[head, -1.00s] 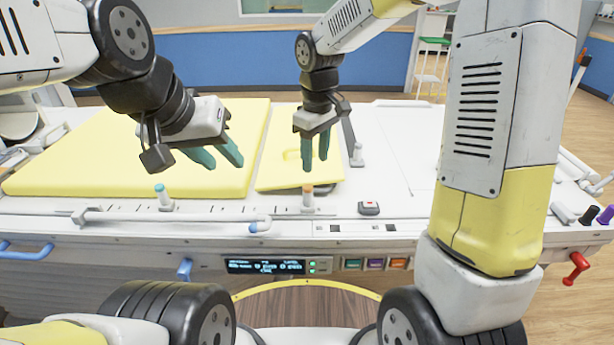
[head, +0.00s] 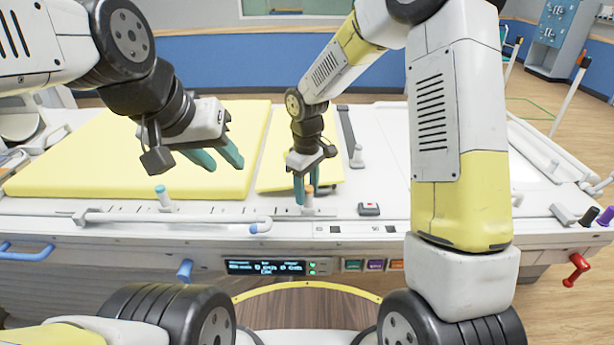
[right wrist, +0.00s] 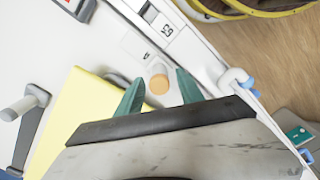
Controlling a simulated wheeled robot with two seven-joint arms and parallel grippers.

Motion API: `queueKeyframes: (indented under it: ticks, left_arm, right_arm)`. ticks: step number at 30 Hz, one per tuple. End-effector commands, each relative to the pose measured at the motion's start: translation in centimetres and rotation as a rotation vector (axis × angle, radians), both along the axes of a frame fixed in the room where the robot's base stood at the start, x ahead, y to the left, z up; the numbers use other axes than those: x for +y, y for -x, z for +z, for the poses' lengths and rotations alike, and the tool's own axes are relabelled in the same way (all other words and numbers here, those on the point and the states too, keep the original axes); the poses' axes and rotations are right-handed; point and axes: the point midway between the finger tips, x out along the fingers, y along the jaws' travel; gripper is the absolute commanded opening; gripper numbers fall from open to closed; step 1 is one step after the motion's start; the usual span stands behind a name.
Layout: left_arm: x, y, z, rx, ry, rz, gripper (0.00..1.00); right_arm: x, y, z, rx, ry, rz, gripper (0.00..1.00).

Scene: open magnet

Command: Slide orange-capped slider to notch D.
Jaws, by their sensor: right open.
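The orange-capped slider (head: 309,189) stands upright on the slotted strip along the table's front edge, partly hidden by my right gripper's fingers in the head view. In the right wrist view its round orange cap (right wrist: 159,84) shows between the two teal fingers, with a gap on each side. My right gripper (head: 304,196) is open, pointing down around the slider's cap and not closed on it. My left gripper (head: 220,160) is open and empty above the yellow pad at the left. I cannot tell which mark is notch D.
A teal-capped slider (head: 163,196) stands further left on the same strip. A white rail (head: 170,218) with a blue end lies in front. A red-button box (head: 369,209) is to the right. Yellow pads (head: 90,150) cover the table behind.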

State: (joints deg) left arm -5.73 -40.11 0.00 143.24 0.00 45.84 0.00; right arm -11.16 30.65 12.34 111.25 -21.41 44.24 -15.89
Motion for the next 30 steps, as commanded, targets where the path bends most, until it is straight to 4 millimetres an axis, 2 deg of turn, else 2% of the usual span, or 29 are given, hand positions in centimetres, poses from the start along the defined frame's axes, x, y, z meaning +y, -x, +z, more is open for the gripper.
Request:
queueKeyframes:
  ticks: [4, 11, 30]
  left_arm:
    - [0.0, 0.0, 0.0, 0.0, 0.0, 0.0, 0.36]
    - [0.0, 0.0, 0.0, 0.0, 0.0, 0.0, 0.36]
    - [0.0, 0.0, 0.0, 0.0, 0.0, 0.0, 0.36]
  right_arm:
    - [-0.01, -0.01, 0.02, 0.0, 0.0, 0.0, 0.44]
    - [-0.01, 0.0, 0.04, 0.0, 0.0, -0.001, 0.0]
    - [-0.03, -0.02, 0.09, 0.0, 0.0, -0.001, 0.0]
